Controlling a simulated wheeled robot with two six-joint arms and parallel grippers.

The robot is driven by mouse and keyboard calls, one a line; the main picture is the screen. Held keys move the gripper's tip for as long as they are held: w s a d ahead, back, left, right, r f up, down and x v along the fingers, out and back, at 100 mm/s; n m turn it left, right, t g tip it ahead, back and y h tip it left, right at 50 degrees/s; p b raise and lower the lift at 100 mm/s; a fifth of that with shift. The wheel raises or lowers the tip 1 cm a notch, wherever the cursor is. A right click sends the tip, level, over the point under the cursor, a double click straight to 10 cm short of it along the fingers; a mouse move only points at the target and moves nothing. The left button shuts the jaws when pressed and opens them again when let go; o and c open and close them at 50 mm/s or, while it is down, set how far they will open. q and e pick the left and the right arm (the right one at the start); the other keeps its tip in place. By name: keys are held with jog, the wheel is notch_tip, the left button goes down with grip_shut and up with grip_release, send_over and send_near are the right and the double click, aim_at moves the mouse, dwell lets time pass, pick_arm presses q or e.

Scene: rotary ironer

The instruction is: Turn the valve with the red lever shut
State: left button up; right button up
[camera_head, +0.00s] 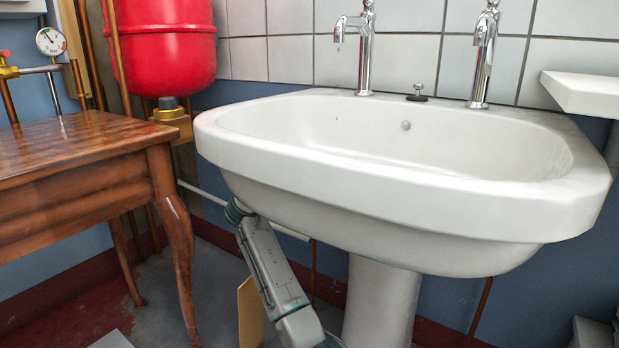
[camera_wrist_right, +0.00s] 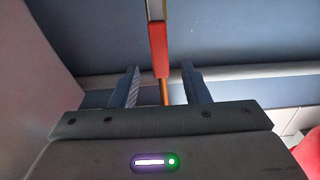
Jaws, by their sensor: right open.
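The red lever (camera_wrist_right: 159,48) shows in the right wrist view, hanging straight down along a thin copper pipe (camera_wrist_right: 165,92). Its lower end appears between the two fingertips of my right gripper (camera_wrist_right: 163,80), which is open. A gap shows on both sides of the lever; I cannot tell whether it is between the fingers in depth. The valve body is at the upper edge, mostly cut off. In the head view my right arm reaches up under the washbasin; the basin hides the gripper's fingers and the lever. My left gripper is not in view.
The white washbasin (camera_head: 400,205) on its pedestal (camera_head: 381,305) overhangs my right arm. A wooden table (camera_head: 80,160) stands at the left, with a red vessel (camera_head: 165,45) behind it. A whitish horizontal pipe (camera_wrist_right: 250,79) runs along the blue wall.

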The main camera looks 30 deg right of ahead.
jog(key=shift+b+x, duration=1.05)
jog(key=shift+x, duration=2.15)
jog(key=shift+c, duration=0.2)
grip_shut()
